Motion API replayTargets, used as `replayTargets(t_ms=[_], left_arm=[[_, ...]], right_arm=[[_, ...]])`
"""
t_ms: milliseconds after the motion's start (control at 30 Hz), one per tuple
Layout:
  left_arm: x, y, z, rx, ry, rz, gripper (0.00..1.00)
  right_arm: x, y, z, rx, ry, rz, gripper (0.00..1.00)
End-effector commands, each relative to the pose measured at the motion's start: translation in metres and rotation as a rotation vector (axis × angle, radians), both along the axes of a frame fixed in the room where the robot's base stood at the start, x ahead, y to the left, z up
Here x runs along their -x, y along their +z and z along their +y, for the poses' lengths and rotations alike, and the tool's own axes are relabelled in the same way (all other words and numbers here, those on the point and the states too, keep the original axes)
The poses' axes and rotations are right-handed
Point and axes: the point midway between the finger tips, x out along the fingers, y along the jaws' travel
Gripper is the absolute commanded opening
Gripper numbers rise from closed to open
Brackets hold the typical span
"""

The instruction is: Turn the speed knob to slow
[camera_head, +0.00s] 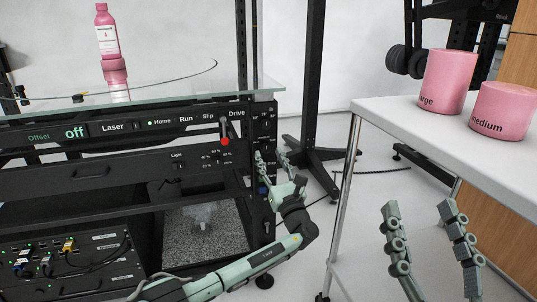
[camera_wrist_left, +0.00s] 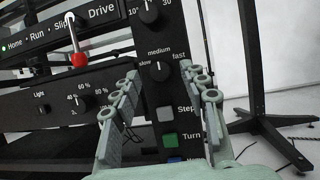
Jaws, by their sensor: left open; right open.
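The speed knob (camera_wrist_left: 160,71) is a small black dial on the black side panel, labelled slow at its left, medium above and fast at its right. A light mark on it appears to point up towards medium. My left gripper (camera_head: 271,158) is open in front of this panel. In the left wrist view its fingers (camera_wrist_left: 167,84) stand either side of the knob, apart from it, with nothing between them. My right gripper (camera_head: 419,208) is open and empty beside the white table. In the head view the knob is too small to make out surely.
Another knob (camera_wrist_left: 148,12) sits above, and a grey Step button (camera_wrist_left: 167,114) and green Turn button (camera_wrist_left: 169,140) sit below. A red-tipped lever (camera_wrist_left: 79,58) is close at left. A white table (camera_head: 380,108) with pink containers (camera_head: 447,82) stands at right.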

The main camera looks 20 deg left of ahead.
Motion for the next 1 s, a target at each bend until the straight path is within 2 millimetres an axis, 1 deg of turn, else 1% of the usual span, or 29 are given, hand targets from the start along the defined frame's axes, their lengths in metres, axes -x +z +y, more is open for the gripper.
replayTargets(t_ms=[100, 200, 467, 500, 833, 867, 1000], left_arm=[[-0.010, 0.005, 0.008, 0.000, 0.001, -0.001, 0.44], [-0.015, 0.007, 0.011, 0.000, -0.001, 0.000, 0.44], [-0.017, 0.009, 0.013, 0.000, -0.001, 0.000, 0.44], [-0.017, 0.009, 0.013, 0.000, -0.001, 0.000, 0.43], [-0.016, 0.008, 0.013, 0.000, 0.000, 0.000, 0.02], [-0.016, 0.008, 0.013, 0.000, 0.000, 0.000, 0.00], [-0.016, 0.008, 0.013, 0.002, 0.000, -0.002, 0.00]], right_arm=[[0.001, 0.003, -0.001, -0.008, -0.002, -0.023, 0.57], [0.002, 0.004, -0.002, -0.012, -0.003, -0.035, 0.57], [0.003, 0.005, -0.002, -0.014, -0.004, -0.040, 0.57], [0.003, 0.005, -0.002, -0.014, -0.004, -0.040, 0.57], [0.002, 0.005, -0.002, -0.014, -0.004, -0.039, 0.57], [0.002, 0.005, -0.002, -0.014, -0.004, -0.039, 0.57], [0.002, 0.004, -0.002, -0.014, -0.004, -0.040, 0.57]])
